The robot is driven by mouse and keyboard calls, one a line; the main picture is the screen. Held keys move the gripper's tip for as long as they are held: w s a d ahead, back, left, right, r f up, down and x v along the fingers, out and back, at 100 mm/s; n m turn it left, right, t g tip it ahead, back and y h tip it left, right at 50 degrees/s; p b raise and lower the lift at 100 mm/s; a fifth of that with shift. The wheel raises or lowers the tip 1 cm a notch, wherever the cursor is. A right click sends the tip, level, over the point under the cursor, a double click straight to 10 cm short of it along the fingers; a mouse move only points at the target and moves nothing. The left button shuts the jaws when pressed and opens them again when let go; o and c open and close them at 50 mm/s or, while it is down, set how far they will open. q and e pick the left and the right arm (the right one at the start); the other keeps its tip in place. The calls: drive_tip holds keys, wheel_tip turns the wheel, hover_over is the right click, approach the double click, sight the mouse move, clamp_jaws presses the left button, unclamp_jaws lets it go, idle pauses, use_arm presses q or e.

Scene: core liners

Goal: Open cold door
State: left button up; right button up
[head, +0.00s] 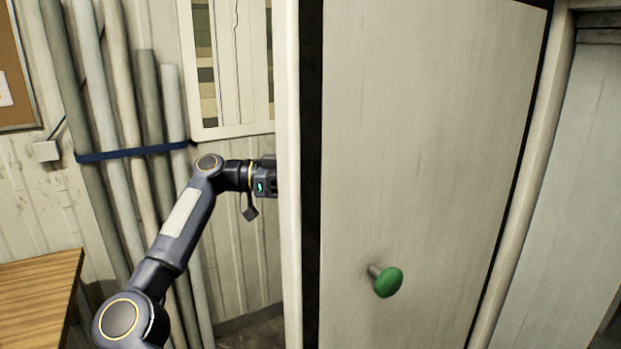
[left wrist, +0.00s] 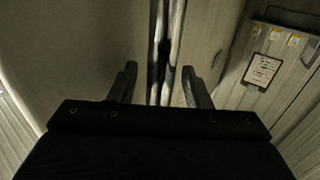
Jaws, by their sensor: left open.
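The pale cold door (head: 420,150) fills the right half of the head view. It has a dark seal strip along its borders and a green round knob (head: 388,282) on a short stem low on its face. My left gripper (head: 270,180) reaches in from the left, and its fingertips are hidden behind the door's pale left edge (head: 290,120). In the left wrist view my left gripper (left wrist: 160,82) has its two fingers apart. Pale vertical strips with a dark gap (left wrist: 163,50) show between and beyond them; contact cannot be told. My right gripper is not in view.
Several long pipes (head: 118,130), strapped with a blue band (head: 130,153), lean on the left wall. A wooden table (head: 38,295) is at lower left. A pale post (head: 530,160) stands right of the door. A framed sign (left wrist: 262,70) hangs at right in the wrist view.

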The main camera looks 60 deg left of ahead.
use_arm(q)
drive_tip(key=v, duration=0.7)
drive_tip(key=shift+s+a+p, duration=0.25)
drive_tip(key=shift+s+p, duration=0.1)
drive_tip(key=shift+p, duration=0.05)
